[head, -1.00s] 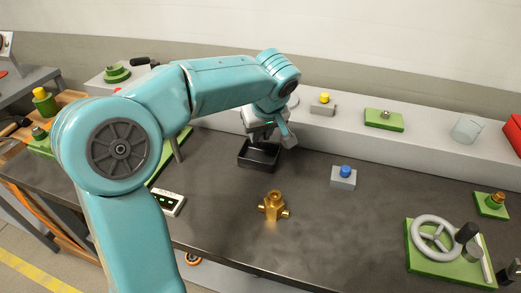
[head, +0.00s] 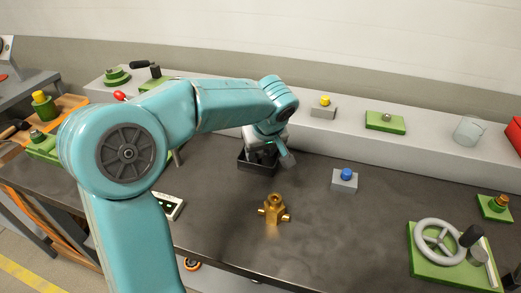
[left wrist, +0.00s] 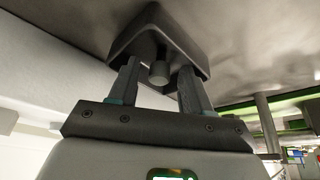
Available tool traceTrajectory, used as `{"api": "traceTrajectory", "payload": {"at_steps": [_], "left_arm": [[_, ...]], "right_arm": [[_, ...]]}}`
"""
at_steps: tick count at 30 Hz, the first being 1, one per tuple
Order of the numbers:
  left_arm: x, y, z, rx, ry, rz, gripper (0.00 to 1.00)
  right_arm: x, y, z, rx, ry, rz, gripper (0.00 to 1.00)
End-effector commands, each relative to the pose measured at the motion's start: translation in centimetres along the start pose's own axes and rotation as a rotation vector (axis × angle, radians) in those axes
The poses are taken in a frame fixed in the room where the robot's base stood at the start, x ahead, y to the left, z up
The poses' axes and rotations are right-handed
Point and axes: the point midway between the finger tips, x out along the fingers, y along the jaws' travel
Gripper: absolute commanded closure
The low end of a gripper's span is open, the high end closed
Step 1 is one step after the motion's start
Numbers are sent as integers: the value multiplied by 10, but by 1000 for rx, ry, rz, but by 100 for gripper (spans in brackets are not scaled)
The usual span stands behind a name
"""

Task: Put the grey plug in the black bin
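The black bin (head: 256,169) stands on the dark bench, left of the blue-button box. My left gripper (left wrist: 160,72) reaches down over the bin, its fingers pointing into the bin's opening. In the left wrist view, the fingers stand apart. The grey plug (left wrist: 159,73), a short grey cylinder, shows between them with a visible gap on each side. I cannot tell whether it rests on the bin floor. The bin (left wrist: 197,48) shows beyond the fingertips. In the head view, the gripper hides the plug. My right gripper is out of view.
A brass valve fitting (head: 274,212) stands in front of the bin. A grey box with a blue button (head: 344,180) is to the right. A green plate with a handwheel (head: 438,243) is at front right. A grey ledge (head: 410,150) runs behind.

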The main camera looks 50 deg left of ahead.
Motion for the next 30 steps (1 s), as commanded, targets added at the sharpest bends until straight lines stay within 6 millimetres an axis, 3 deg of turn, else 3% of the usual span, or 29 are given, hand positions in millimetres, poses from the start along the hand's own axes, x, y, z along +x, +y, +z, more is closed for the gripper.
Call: {"api": "traceTrajectory", "payload": {"at_steps": [7, 21, 30], "left_arm": [[-11, 1, -2, 0, 2, 3, 52], [-110, 1, -2, 1, 1, 4, 52], [-124, 0, -1, 0, 0, 0, 52]], "right_arm": [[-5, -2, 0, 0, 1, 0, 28], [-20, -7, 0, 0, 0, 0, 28], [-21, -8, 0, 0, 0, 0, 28]]}}
